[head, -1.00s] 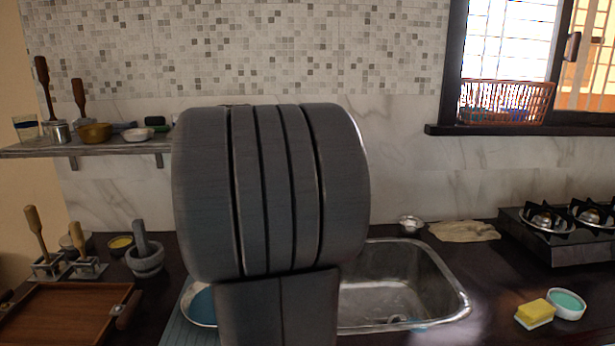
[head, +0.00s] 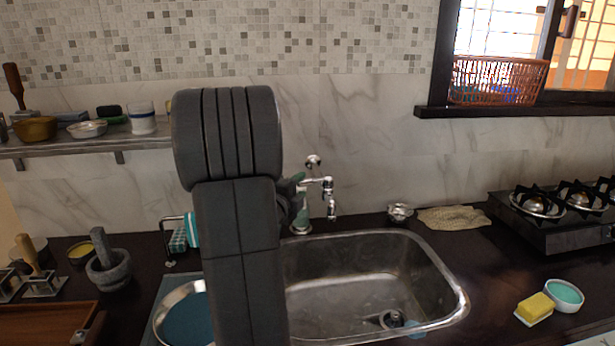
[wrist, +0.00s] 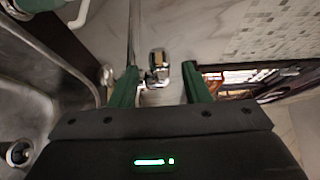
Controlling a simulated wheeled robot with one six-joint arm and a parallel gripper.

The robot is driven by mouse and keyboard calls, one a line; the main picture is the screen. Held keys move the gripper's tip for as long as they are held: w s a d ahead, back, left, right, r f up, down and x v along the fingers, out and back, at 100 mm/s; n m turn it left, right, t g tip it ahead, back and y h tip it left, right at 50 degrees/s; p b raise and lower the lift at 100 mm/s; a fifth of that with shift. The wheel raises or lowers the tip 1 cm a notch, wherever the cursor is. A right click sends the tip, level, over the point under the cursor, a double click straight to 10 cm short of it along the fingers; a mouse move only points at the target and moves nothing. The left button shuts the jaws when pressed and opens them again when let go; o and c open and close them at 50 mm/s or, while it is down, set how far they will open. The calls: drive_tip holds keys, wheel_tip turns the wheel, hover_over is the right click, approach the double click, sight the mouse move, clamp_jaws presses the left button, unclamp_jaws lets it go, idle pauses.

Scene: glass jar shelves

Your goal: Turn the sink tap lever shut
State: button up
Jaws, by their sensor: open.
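The chrome sink tap (head: 328,188) stands behind the sink's back edge, with a round chrome knob or lever end (head: 313,161) on top. In the wrist view, chrome tap parts (wrist: 158,66) show between the fingertips, apart from both. My gripper (wrist: 160,70) is open, its two green fingers on either side of the chrome parts. In the head view my gripper (head: 299,204) is just left of the tap, partly hidden by my dark arm. I cannot tell the lever's exact angle, nor whether water runs.
The steel sink (head: 350,275) lies below the tap. A small metal bowl (head: 400,212) and a cloth (head: 454,218) lie to the right, before the stove (head: 560,220). A teal-striped cloth (head: 180,238) hangs on a rack to the left. A marble wall is close behind.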

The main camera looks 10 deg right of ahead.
sight(308, 179)
drive_tip(key=p+x, duration=0.1)
drive_tip(key=x, duration=0.4)
drive_tip(key=shift+w+d, duration=0.2)
drive_tip(key=shift+w, duration=0.1)
clamp_jaws()
